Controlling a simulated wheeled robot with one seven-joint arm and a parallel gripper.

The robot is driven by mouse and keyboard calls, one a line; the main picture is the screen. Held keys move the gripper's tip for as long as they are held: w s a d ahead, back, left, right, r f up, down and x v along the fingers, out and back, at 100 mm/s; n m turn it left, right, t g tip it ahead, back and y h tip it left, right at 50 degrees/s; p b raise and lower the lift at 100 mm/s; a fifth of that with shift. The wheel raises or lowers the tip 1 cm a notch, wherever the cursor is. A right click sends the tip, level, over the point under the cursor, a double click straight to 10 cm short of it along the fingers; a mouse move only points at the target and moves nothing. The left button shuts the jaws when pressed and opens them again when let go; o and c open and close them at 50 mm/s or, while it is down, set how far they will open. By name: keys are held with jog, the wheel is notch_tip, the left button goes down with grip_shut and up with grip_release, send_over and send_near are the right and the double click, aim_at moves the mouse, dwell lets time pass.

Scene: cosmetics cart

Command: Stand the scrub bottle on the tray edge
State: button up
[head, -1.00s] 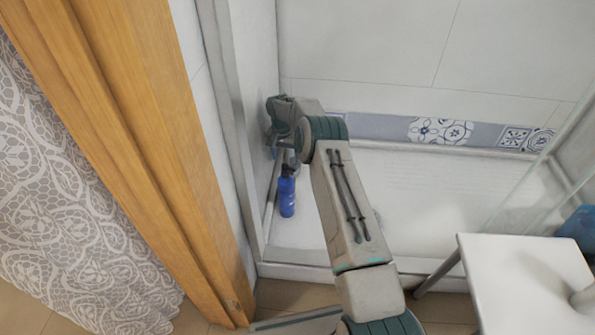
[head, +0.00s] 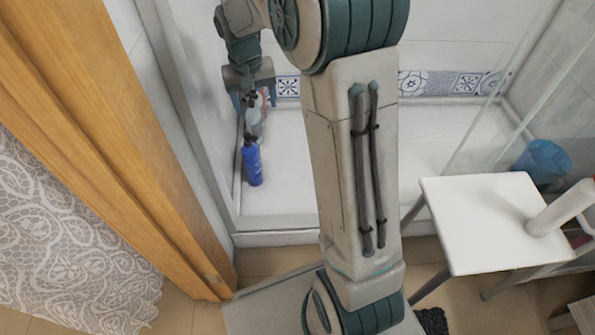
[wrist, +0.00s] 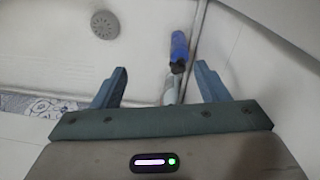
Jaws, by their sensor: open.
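A blue bottle (head: 251,163) with a dark cap stands at the left side of the white shower tray (head: 290,190). A pale bottle (head: 254,122) stands just behind it, with a small red patch near its top. I cannot tell which one is the scrub bottle. My gripper (head: 254,100) is open above the pale bottle. In the wrist view the fingers (wrist: 160,70) are spread apart; the pale bottle (wrist: 171,92) shows between them, partly hidden by the gripper body. The blue bottle (wrist: 179,48) is beyond, nearer the right finger. Whether a finger touches anything is unclear.
The tray's front rim (head: 275,238) runs along the floor. A wall and frame close in at the left. The drain (wrist: 104,24) area is clear.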

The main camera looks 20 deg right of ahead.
jog(key=s+d+r+n, duration=0.1)
jog(key=s, duration=2.3)
jog(key=shift+s+n+t+y, duration=0.3)
jog(key=shift+s+y, duration=0.05)
jog(key=shift+y, duration=0.05)
jog(key=shift+d, duration=0.1)
